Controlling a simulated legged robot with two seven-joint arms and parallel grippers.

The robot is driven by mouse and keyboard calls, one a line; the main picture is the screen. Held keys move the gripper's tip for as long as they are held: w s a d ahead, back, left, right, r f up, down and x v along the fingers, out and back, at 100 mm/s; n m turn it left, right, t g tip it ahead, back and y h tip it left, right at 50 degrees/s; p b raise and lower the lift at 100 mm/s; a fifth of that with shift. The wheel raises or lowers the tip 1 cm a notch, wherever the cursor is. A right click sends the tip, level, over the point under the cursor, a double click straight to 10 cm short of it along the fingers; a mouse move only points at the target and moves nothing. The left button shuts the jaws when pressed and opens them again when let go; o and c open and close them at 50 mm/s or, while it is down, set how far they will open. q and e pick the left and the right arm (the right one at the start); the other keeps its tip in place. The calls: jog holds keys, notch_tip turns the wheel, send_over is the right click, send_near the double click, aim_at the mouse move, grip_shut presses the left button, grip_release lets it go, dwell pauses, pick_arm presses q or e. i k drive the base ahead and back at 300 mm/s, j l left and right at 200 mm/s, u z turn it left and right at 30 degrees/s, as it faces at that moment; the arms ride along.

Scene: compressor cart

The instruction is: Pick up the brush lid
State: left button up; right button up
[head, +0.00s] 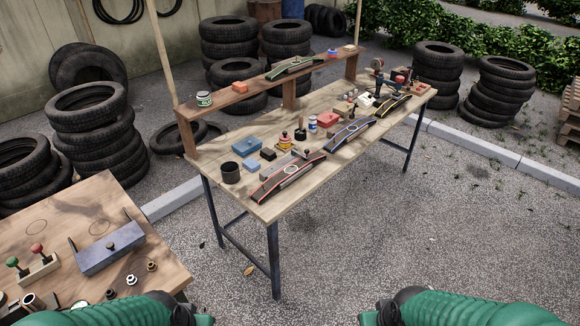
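I cannot single out a brush lid for certain at this distance. A small yellow tin (285,142) with a dark red knobbed top stands upright on the wooden workbench (262,205). A small dark item with a narrow upright top (300,134) is beside it. A white and blue tin (312,123) stands a little to the right. A green and white tin (204,99) sits on the raised shelf at the left. Only parts of my two green arms show along the bottom edge, well short of the workbench. Both grippers are out of view.
A second table (75,215) with a grey-blue box is at lower left. Open gravel (400,240) lies right.

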aim_at(284, 137)
jog(key=i+u, duration=0.1)
jog(key=u, duration=0.4)
jog(key=l+u, duration=0.2)
jog(key=u, duration=0.3)
jog(key=i+l+u, duration=0.1)
jog(key=u, duration=0.35)
jog(key=l+u, duration=0.2)
jog(key=u, duration=0.3)
jog(key=i+l, duration=0.05)
